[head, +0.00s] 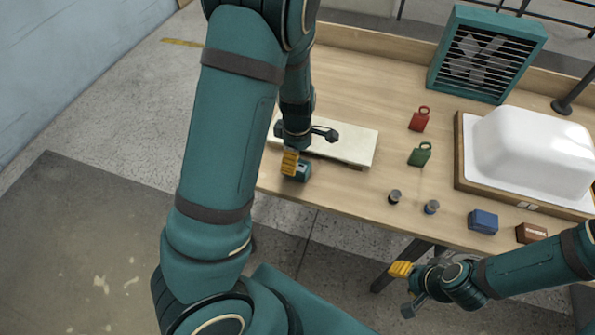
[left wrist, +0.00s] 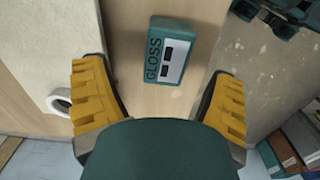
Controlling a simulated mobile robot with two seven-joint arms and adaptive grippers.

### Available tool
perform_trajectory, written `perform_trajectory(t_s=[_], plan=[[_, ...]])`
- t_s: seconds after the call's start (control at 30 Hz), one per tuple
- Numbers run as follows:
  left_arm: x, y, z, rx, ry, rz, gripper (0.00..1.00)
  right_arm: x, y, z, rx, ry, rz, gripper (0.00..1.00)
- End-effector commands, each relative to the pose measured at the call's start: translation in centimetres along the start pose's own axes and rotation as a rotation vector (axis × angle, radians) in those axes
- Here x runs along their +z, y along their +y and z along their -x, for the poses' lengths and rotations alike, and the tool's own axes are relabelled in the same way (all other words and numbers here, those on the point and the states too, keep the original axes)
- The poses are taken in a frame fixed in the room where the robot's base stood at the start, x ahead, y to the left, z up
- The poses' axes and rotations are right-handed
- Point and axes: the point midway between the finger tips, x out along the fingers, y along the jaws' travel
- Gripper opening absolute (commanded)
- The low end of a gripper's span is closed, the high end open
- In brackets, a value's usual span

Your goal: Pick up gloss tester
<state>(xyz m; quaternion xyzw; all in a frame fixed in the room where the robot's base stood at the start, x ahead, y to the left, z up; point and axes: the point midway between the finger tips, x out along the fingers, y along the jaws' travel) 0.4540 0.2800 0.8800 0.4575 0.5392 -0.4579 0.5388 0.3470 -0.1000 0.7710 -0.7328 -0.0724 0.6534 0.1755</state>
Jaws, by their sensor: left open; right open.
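The gloss tester (left wrist: 167,50) is a teal box with a pale face, black windows and the word GLOSS. In the left wrist view it lies on the wooden table, beyond and between the yellow fingers. In the head view it is a small teal block (head: 302,172) at the table's front left edge, partly hidden by my left gripper (head: 290,162). That gripper is above it; the left wrist view shows its fingers (left wrist: 158,80) spread on either side, with nothing held. My right gripper (head: 405,288) is open and empty, off the table's front edge.
A cream board (head: 350,145) lies just behind the tester. Red (head: 419,120) and green (head: 420,155) tags, small cylinders (head: 394,197), a blue box (head: 483,222) and a brown box (head: 531,232) stand rightward. A white tub shell (head: 530,145) and teal fan unit (head: 485,55) occupy the right.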

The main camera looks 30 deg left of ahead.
Motion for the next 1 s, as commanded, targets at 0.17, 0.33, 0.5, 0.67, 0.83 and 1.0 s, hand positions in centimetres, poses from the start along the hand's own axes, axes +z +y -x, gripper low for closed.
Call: perform_trajectory(t_s=[0.17, 0.33, 0.5, 0.67, 0.83, 1.0], plan=[[0.1, -0.2, -0.9, 0.000, -0.001, -0.001, 0.85, 0.1, 0.1, -0.4, 0.000, -0.003, 0.001, 0.47], [0.3, -0.7, -3.4, -0.002, 0.000, -0.001, 0.85, 0.5, 0.5, -1.4, -0.001, -0.010, 0.003, 0.47], [0.4, -0.6, -5.3, 0.000, -0.001, -0.002, 0.85, 0.4, 0.8, -2.1, -0.001, -0.007, 0.004, 0.47], [0.4, -0.6, -5.3, 0.002, -0.001, -0.003, 0.85, 0.4, 0.8, -2.0, -0.001, -0.006, 0.004, 0.47], [0.4, -0.6, -5.3, 0.002, -0.001, -0.003, 0.53, 0.4, 0.8, -2.0, -0.001, -0.006, 0.004, 0.47], [0.4, -0.6, -5.3, 0.002, -0.001, -0.003, 0.05, 0.4, 0.8, -2.0, -0.001, -0.006, 0.004, 0.47]])
